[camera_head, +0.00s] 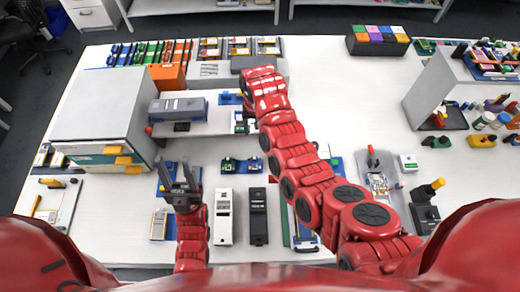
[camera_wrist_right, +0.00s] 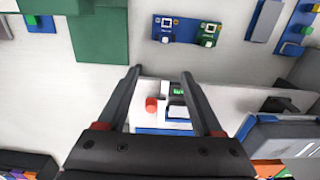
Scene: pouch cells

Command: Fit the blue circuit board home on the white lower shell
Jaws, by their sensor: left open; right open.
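The pair also shows small in the head view. My right gripper (camera_wrist_right: 160,78) is open and empty, its fingers above a small white block (camera_wrist_right: 150,112) with a red button and a blue base. I cannot tell a white lower shell for certain; a long white casing (camera_head: 223,216) lies beside a black one in the head view. My left gripper (camera_head: 179,183) is open and empty at left. The right fingertips are mostly hidden by the arm in the head view.
A large grey cabinet (camera_head: 105,98) stands at the left. A grey device (camera_head: 178,107) is on a raised platform beside the right hand. A black casing (camera_head: 258,215) lies near the front.

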